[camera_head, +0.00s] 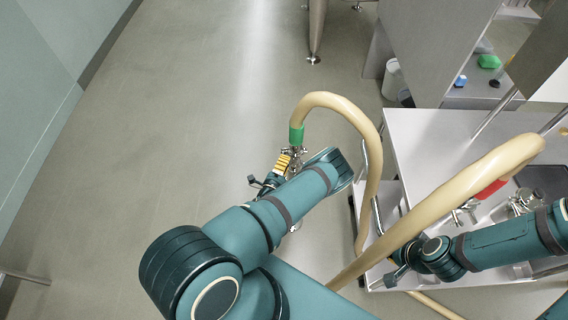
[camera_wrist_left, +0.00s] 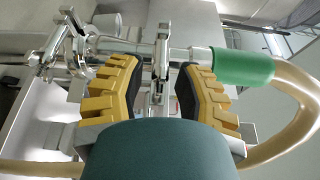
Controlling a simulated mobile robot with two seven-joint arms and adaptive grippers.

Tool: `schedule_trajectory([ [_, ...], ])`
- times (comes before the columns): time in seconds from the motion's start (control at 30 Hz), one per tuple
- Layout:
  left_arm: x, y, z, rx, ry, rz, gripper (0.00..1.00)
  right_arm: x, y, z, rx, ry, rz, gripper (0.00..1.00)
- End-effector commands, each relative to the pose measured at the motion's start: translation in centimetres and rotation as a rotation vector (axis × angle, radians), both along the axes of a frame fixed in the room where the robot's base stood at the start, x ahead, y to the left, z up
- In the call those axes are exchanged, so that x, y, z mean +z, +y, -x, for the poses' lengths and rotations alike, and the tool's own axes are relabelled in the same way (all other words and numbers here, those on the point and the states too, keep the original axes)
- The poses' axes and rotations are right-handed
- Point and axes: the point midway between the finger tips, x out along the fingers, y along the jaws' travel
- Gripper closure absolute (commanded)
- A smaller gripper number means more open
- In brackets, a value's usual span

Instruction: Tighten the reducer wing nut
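My left gripper (camera_head: 283,167) is beside the metal fitting (camera_head: 297,152) at the green-sleeved hose end. In the left wrist view, its yellow fingers (camera_wrist_left: 160,92) are open. They stand on either side of a narrow steel clamp part (camera_wrist_left: 160,62) on the pipe, with gaps visible on both sides. A second steel clamp with a knob-like part (camera_wrist_left: 72,48) sits further left on the same line. I cannot tell which part is the reducer wing nut. My right gripper (camera_head: 393,277) is low beside the metal table; its finger opening is too small to judge.
A beige hose (camera_head: 372,150) with a green sleeve (camera_head: 296,135) loops between the arms. Another thick hose with a red sleeve (camera_head: 490,190) crosses above the metal table (camera_head: 430,150), near steel fittings (camera_head: 465,213). A steel leg (camera_head: 316,35) stands behind. Floor at left is clear.

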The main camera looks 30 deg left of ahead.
Motion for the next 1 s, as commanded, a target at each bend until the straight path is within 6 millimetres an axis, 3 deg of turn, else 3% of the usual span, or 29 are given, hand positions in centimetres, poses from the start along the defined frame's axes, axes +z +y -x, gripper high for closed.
schedule_trajectory([
  [0.17, -0.1, -0.1, 1.2, 0.002, 0.003, -0.001, 0.67, 0.0, 0.0, 0.0, 0.000, 0.000, 0.000, 1.00],
  [0.5, 0.1, -1.3, 7.7, 0.001, 0.005, 0.000, 0.67, 0.0, 0.0, 0.0, 0.000, 0.000, 0.000, 1.00],
  [0.7, 0.2, -1.9, 10.5, -0.001, 0.006, 0.000, 0.67, 0.0, 0.0, 0.0, 0.000, 0.000, 0.000, 1.00],
  [1.0, 0.4, -2.0, 11.7, 0.002, 0.003, 0.000, 0.67, 0.0, 0.0, 0.0, 0.000, 0.000, 0.000, 1.00],
])
